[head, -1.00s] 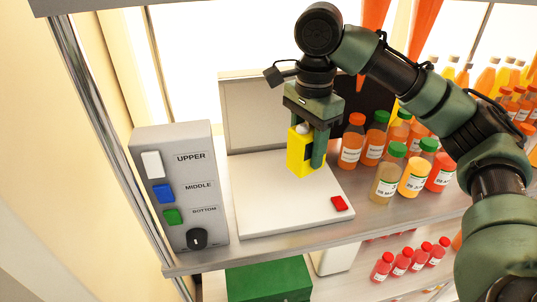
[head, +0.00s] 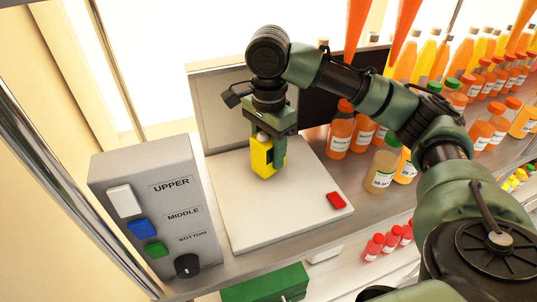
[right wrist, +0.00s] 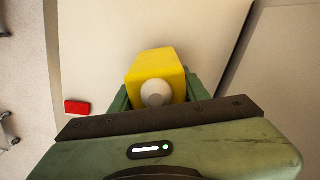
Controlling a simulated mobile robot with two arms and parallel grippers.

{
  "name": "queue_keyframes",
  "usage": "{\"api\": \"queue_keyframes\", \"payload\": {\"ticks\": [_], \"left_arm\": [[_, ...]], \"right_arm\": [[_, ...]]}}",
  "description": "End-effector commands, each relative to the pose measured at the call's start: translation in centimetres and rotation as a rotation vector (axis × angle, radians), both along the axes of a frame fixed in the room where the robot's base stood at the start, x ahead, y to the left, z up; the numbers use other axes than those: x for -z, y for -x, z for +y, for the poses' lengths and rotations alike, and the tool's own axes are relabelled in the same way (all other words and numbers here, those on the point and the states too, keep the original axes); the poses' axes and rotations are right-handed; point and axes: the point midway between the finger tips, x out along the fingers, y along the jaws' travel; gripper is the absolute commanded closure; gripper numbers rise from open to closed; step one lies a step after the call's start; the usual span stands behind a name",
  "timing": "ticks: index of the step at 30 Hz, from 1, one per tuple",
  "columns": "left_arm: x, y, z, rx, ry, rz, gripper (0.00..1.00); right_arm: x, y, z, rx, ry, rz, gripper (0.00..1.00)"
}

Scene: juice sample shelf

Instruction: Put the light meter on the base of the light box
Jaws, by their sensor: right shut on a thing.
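The light meter (head: 262,157) is a yellow block with a white dome on top; the dome and yellow body also show in the right wrist view (right wrist: 157,65). My right gripper (head: 268,150) is shut on it and holds it upright over the white base of the light box (head: 240,205). I cannot tell whether the meter's bottom touches the base. The light box has a pale upright back panel (head: 218,105) behind the meter and a red button (head: 336,201) at the base's front right. My left gripper is not in view.
A grey control box (head: 155,215) with UPPER, MIDDLE and BOTTOM buttons stands left of the base. Juice bottles (head: 382,168) crowd the shelf to the right. A green box (head: 265,285) sits below. The front of the base is clear.

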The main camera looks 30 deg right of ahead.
Motion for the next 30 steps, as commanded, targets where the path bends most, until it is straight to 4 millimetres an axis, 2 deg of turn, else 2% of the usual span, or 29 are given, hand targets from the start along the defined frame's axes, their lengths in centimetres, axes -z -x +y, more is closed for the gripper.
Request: {"api": "queue_keyframes", "payload": {"ticks": [1,3,5,8,15,16,18,30], "left_arm": [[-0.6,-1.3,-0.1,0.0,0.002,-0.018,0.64],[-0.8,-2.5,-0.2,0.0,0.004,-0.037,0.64],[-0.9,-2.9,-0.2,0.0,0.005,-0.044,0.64],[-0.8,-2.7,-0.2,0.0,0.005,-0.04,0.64],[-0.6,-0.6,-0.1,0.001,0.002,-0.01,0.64],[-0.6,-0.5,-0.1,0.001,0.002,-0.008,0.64],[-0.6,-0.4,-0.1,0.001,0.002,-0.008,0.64],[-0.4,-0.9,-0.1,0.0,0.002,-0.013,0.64]], "right_arm": [[0.5,0.1,-0.1,0.001,0.001,0.003,1.0],[1.2,0.0,0.0,0.001,0.001,0.0,1.0],[1.6,0.0,0.0,0.0,0.0,-0.001,1.0],[1.7,0.0,0.0,0.0,0.0,-0.002,1.0],[2.0,0.0,0.0,0.0,0.0,-0.001,1.0],[2.0,0.0,0.0,0.0,0.001,0.0,0.46],[2.0,0.0,0.0,0.0,0.001,0.0,0.33],[1.4,-0.1,0.0,0.0,-0.001,-0.004,0.33]]}}
